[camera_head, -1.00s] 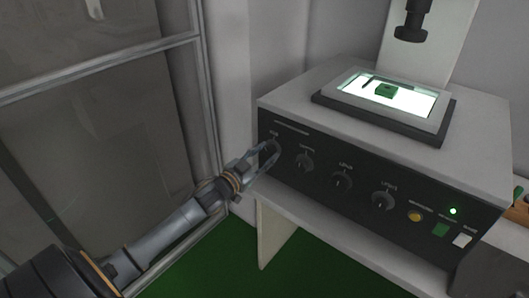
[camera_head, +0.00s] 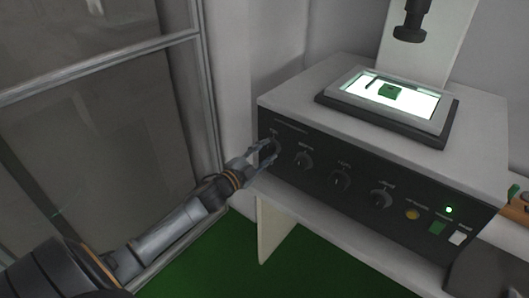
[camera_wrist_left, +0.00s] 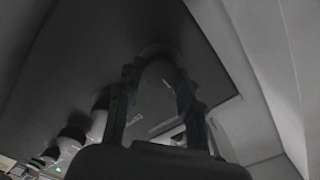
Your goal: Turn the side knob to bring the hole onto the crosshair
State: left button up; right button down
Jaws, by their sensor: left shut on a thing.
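The grey-topped box (camera_head: 330,85) has a dark front panel with a row of round knobs. My left gripper (camera_head: 268,151) is shut on the leftmost knob (camera_head: 267,146), which its fingers mostly hide. The left wrist view shows the two fingers (camera_wrist_left: 155,95) reaching to the panel, dim and blurred. On top, a bright lit stage (camera_head: 425,103) carries a small green block (camera_head: 391,91) with a dark spot, and a dark bar (camera_head: 371,80) beside it. The hole and crosshair are too small to make out. My right gripper is not in view.
Other knobs (camera_head: 341,180) sit to the right along the panel, with a yellow button (camera_head: 412,214), a green light (camera_head: 449,210) and switches. A dark scope head (camera_head: 411,20) hangs above the stage. A glazed frame (camera_head: 90,130) stands close on the left.

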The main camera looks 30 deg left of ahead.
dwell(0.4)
pick_arm(q)
jog(key=o, duration=1.2)
jog(key=shift+s+a, duration=0.15)
jog(key=shift+s, duration=1.85)
jog(key=shift+s+a, duration=0.15)
jog(key=shift+s, duration=1.85)
jog(key=shift+s+a, duration=0.15)
jog(key=shift+s, duration=1.85)
